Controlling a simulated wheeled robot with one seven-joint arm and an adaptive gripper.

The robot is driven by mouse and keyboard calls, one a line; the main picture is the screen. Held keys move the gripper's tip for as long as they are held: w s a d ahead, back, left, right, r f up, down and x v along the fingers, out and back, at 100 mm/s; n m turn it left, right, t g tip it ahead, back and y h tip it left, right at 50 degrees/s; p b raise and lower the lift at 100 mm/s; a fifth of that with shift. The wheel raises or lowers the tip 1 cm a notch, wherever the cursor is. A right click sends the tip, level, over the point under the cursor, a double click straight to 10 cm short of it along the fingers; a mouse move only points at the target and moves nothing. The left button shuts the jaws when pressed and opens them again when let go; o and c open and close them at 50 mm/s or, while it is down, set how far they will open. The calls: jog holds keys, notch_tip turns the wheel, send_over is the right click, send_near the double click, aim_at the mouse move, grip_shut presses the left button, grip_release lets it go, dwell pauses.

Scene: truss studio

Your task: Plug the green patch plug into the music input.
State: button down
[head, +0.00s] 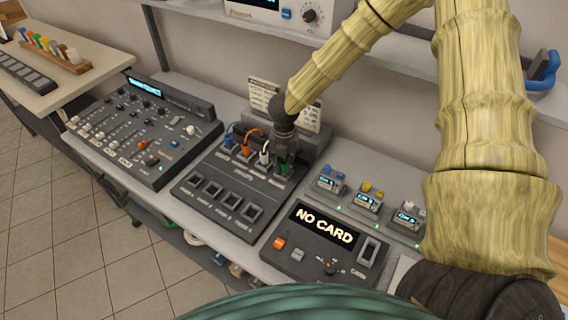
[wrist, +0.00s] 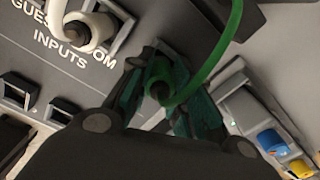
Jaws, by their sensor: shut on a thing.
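The green patch plug (head: 283,166) is between the fingers of my gripper (head: 284,158), at the right end of the plug row on the dark patch panel (head: 213,207). In the wrist view my gripper (wrist: 158,100) is shut on the green plug (wrist: 160,88), and its green cable (wrist: 225,50) arcs up to the right. The fingers are right over the rightmost input socket. The music input's opening is hidden by plug and fingers, and its label is not readable. I cannot tell whether the plug tip is inside it.
The white plug (head: 264,156) stands close left of my gripper, with orange (head: 246,150) and blue (head: 229,138) plugs beyond. A mixer (head: 145,125) lies left. The unit reading NO CARD (head: 327,225) and small boxes with knobs (head: 366,198) lie right. A shelf (head: 215,22) is above.

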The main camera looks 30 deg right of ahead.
aim_at(284, 162)
jog(key=shift+f, duration=0.15)
jog(key=c, duration=1.6)
grip_release()
jog(key=shift+o, duration=0.2)
jog(key=shift+r+p, duration=4.35)
jog(key=shift+r, duration=1.25)
jog(key=shift+f, duration=0.1)
